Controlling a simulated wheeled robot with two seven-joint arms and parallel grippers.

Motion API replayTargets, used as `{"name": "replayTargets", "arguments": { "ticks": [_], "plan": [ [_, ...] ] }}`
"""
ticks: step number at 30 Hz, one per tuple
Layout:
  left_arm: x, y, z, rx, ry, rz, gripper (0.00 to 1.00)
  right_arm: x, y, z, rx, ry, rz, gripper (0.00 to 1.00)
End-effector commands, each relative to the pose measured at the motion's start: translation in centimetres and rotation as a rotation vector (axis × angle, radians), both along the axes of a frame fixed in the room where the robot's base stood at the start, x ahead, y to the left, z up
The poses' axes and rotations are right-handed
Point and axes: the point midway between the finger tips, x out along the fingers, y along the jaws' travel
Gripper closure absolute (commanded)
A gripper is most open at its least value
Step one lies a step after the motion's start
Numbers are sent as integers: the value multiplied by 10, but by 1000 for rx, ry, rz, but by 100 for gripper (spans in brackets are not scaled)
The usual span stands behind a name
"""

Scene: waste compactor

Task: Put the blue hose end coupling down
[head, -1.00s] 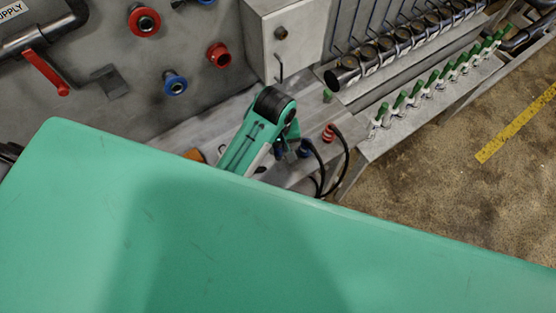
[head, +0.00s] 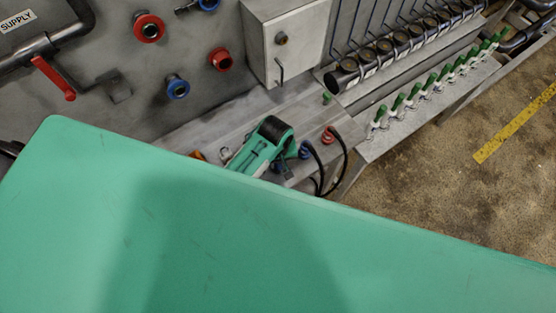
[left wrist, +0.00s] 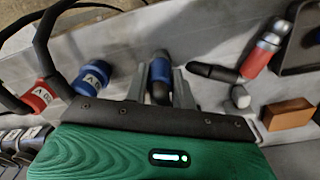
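My left gripper (left wrist: 162,88) points down at the grey bench. Its two grey fingers stand on either side of a blue coupling with dark ends (left wrist: 160,70), seemingly shut on it, close to the bench surface. I cannot tell whether the coupling touches the bench. In the head view my left gripper (head: 284,171) is low over the bench, mostly seen as the green wrist; its fingertips and the held coupling are hidden there. My right gripper is not in view.
A blue fitting labelled A (left wrist: 92,78) and a red one (left wrist: 40,95), with black hoses, stand left of the gripper. On the right are a red coupling (left wrist: 258,60), an orange block (left wrist: 287,114) and a dark tray (left wrist: 301,45). A grey cabinet (head: 287,40) stands behind.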

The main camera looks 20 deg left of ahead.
Motion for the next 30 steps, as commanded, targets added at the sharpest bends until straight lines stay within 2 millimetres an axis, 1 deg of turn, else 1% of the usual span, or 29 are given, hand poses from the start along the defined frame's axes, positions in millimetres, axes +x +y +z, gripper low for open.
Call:
{"name": "replayTargets", "arguments": {
  "ticks": [1, 3, 11, 14, 17, 20, 27, 30],
  "plan": [
    [0, 0, 0, 0, 0, 0, 66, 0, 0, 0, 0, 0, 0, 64],
    [0, 0, 0, 0, 0, 0, 53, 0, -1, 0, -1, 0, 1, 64],
    [0, 0, 0, 0, 0, 0, 52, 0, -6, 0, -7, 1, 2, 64],
    [0, 0, 3, 0, 0, 0, 52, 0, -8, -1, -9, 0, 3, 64],
    [0, 0, 11, -1, -2, 0, 52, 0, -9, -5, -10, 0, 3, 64],
    [0, 0, 25, -2, -4, 1, 52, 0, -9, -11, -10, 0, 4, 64],
    [-1, 2, 76, -3, -6, 0, 52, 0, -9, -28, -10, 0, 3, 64],
    [-2, 2, 94, -2, -5, 0, 52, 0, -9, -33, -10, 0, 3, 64]
  ]
}}
